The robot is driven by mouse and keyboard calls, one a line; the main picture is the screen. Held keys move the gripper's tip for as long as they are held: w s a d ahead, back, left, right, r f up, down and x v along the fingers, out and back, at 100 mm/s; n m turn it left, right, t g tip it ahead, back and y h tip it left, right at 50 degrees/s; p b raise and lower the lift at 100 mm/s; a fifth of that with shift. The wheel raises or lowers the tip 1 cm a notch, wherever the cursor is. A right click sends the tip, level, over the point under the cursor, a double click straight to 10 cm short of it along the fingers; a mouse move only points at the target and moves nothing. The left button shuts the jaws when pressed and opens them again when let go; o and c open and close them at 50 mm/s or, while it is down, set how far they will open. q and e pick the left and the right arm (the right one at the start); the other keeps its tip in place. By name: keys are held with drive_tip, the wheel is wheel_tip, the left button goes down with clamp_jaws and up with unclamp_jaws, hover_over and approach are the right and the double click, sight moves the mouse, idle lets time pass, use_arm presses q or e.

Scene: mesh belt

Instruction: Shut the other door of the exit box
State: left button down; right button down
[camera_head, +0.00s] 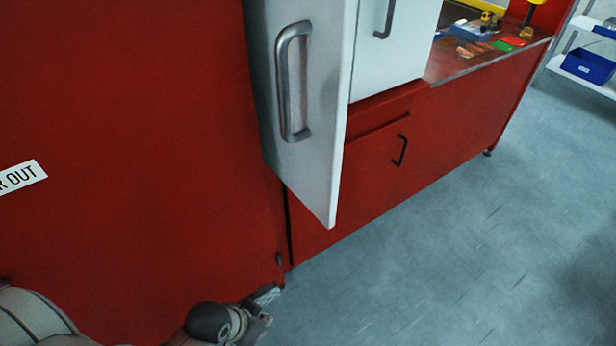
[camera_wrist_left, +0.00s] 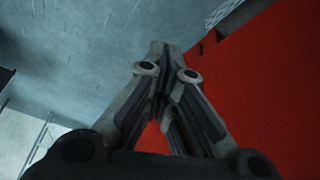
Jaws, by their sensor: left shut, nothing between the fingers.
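A pale grey door (camera_head: 327,120) of the white exit box stands open, swung out toward me, with a grey bar handle (camera_head: 283,85) on its face. Behind it to the right is a flat white front (camera_head: 398,55) with a smaller handle (camera_head: 384,18); it looks like the other door, lying closed. The top of the box is out of frame. My left gripper (camera_head: 268,296) is low at the bottom of the head view, below and left of the open door and apart from it. In the left wrist view its fingers (camera_wrist_left: 158,50) meet at the tips, empty. My right gripper is not in view.
A red cabinet (camera_head: 450,125) with a black handle (camera_head: 401,150) runs right. Its top holds several small coloured items. A shelf with a blue bin (camera_head: 588,66) stands far right. The grey floor (camera_head: 440,260) is clear.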

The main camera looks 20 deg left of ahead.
use_arm(q)
drive_tip(key=w+d+r+m+t+h, duration=0.1)
drive_tip(key=w+r+m+t+h, duration=0.2)
drive_tip(key=r, duration=0.7)
drive_tip(key=d+r+m+t+h, duration=0.2)
drive_tip(key=r+h, duration=0.2)
drive_tip(key=r, duration=0.7)
drive_tip(key=w+a+r+n+t+h, duration=0.1)
drive_tip(key=w+a+r+t, duration=0.15)
drive_tip(key=r, duration=0.35)
drive_tip(key=w+a+r+t+h, duration=0.1)
drive_tip(key=a+r+t, duration=0.2)
drive_tip(key=r, duration=0.3)
drive_tip(key=p, duration=0.4)
approach(319, 169)
drive_tip(key=shift+t+y, duration=0.25)
drive_tip(key=shift+y, duration=0.15)
drive_tip(key=x, duration=0.5)
drive_tip(key=shift+w+d+r, duration=0.2)
drive_tip(key=shift+d, duration=0.25)
drive_tip(key=shift+w+d+f+p, duration=0.25)
drive_tip(key=shift+w+d+p, duration=0.25)
drive_tip(key=shift+w, duration=0.1)
